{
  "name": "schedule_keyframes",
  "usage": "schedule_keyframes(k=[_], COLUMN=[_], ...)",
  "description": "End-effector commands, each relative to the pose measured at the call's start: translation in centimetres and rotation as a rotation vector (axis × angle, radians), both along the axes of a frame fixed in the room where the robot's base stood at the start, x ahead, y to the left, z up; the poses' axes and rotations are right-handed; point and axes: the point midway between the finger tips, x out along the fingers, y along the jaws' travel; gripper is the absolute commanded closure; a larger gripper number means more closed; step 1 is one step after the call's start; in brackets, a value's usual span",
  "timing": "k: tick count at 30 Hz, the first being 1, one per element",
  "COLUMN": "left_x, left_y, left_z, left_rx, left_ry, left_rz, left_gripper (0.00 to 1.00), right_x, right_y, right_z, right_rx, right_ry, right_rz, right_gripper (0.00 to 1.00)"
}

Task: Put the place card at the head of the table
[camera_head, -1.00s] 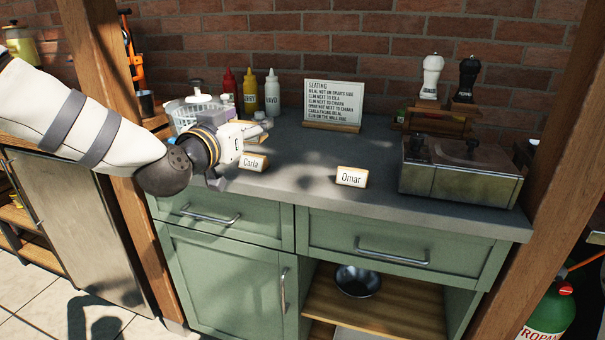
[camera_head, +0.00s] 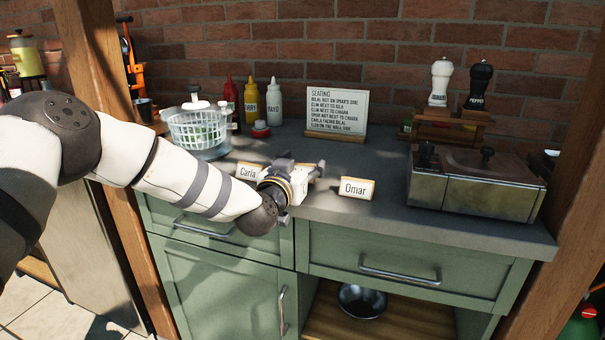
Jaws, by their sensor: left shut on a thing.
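My left gripper (camera_head: 308,172) is over the counter between two place cards and is shut on a small pale thing, seemingly a place card, mostly hidden by the gripper; no name on it can be read. The Carla card (camera_head: 247,171) stands just left of the gripper, its right part hidden behind it. The Omar card (camera_head: 357,188) stands upright to the right of the gripper, near the counter's front. A white seating sign (camera_head: 337,110) stands at the back by the brick wall. My right gripper is not in view.
A metal box with lids (camera_head: 475,183) and two mills (camera_head: 440,82) on a wooden rack are at the right. The counter (camera_head: 375,150) before the sign is clear.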

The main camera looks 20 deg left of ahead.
Motion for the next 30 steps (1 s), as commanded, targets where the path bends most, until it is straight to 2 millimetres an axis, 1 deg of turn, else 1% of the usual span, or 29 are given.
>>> schedule_keyframes(k=[1,2,8,12,13,14,15,16,24,27,29,30], left_x=[-0.1,0.0,-0.1,-0.1,-0.1,-0.1,-0.1,-0.1,-0.1,-0.1,-0.9,-1.7], left_y=[0.1,0.0,0.1,0.0,0.0,0.1,0.1,0.1,0.1,0.2,0.1,0.1], left_z=[-1.2,-1.4,-1.3,-1.7,-1.8,-1.7,-1.7,-1.7,-1.7,-2.1,-1.5,-1.3], left_rx=[0.000,-0.001,-0.001,0.000,0.000,0.000,0.000,0.000,-0.001,-0.004,0.000,0.000], left_ry=[0.004,0.002,-0.002,0.000,0.000,0.000,0.000,-0.001,-0.001,0.003,0.000,-0.002], left_rz=[0.001,0.001,0.000,0.000,0.000,0.000,0.000,0.000,0.001,0.002,0.000,-0.001], left_gripper=[0.67,0.67,0.67,0.67,0.41,0.34,0.25,0.23,0.23,0.23,0.23,0.23], right_x=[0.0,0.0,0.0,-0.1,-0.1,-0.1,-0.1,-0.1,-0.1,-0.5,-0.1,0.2], right_y=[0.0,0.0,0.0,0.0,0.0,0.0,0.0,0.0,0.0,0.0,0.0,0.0], right_z=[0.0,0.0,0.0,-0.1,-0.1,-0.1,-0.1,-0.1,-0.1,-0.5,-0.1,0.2], right_rx=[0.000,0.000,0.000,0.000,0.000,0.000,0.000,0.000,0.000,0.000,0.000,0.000], right_ry=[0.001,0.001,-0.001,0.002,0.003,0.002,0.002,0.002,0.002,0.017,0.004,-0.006], right_rz=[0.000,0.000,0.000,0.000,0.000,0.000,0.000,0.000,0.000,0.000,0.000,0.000], right_gripper=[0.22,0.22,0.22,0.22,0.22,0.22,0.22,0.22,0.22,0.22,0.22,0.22])
